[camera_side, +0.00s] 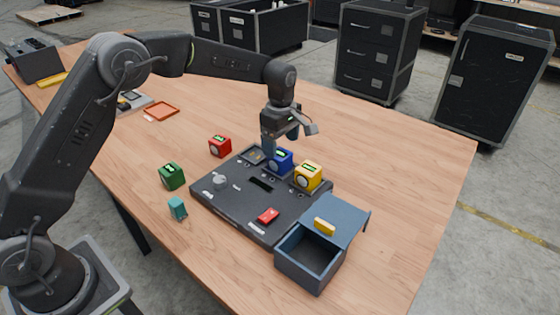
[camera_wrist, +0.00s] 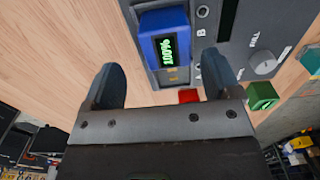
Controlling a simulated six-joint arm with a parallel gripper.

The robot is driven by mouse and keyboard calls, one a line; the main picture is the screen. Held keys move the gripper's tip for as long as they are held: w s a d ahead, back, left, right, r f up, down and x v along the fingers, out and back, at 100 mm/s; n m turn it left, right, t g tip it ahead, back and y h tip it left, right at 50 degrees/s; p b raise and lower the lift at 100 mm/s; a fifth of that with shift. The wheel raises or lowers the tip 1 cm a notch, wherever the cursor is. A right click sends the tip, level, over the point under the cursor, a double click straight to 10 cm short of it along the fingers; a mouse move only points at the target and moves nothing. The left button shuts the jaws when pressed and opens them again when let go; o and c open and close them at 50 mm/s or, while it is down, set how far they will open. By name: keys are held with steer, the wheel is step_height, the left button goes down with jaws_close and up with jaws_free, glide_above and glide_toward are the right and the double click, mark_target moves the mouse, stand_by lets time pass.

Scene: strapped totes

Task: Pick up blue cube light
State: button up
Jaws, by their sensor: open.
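A blue cube (camera_side: 281,161) with a lit green display stands on the back part of a dark panel board (camera_side: 228,204). In the wrist view the blue cube (camera_wrist: 164,38) shows its display at the top, ahead of my fingers. My gripper (camera_side: 272,146) is low over the board, just left of the blue cube in the side view. In the wrist view my gripper (camera_wrist: 165,85) has its two fingers wide apart with nothing between them. The cube is beyond the fingertips, and I cannot tell whether they touch it.
A yellow cube (camera_side: 308,177) stands close right of the blue one. A red cube (camera_side: 220,146), a green cube (camera_side: 171,176) and a teal block (camera_side: 177,208) stand left of the board. An open blue-grey box (camera_side: 309,262) is at the front right. The right tabletop is clear.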

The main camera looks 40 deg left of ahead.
mark_target(280, 153)
steer(key=shift+s+d+f, duration=0.1)
steer(key=shift+s+f, duration=0.1)
steer(key=shift+f, duration=1.2)
steer(key=shift+s+d+f, duration=0.1)
steer(key=shift+s+f, duration=0.1)
steer(key=shift+f, duration=1.15)
steer(key=shift+r, duration=0.1)
steer(key=c, duration=1.2)
